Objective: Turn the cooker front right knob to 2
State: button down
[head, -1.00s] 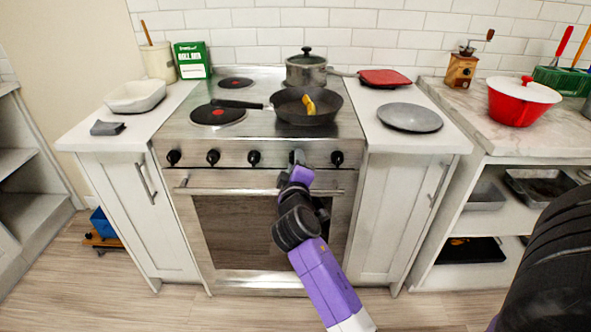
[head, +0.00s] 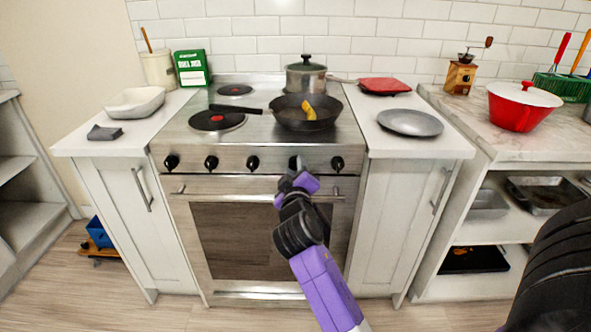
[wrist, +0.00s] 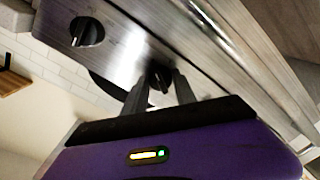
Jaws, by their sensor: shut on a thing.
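The cooker (head: 190,185) has a row of several black knobs along its steel front panel. My gripper (head: 296,165) is at the second knob from the right, fingers pointing at the panel. In the wrist view, my gripper (wrist: 162,88) has one finger on each side of that knob (wrist: 158,75) and is shut on it. The knob is partly hidden by the fingers, and its setting cannot be read. The rightmost knob (head: 337,163) is free beside it; a free knob (wrist: 87,31) also shows in the wrist view.
A pan (head: 290,119) with a yellow item in it and a lidded pot (head: 305,77) stand on the cooktop above. The oven handle (head: 235,197) runs just below the knobs, close under my gripper. White cabinets flank the cooker. The floor in front is clear.

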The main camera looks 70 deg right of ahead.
jog(key=c, duration=1)
grip_release()
jog(key=v, duration=0.8)
jog(key=shift+d+f, duration=0.1)
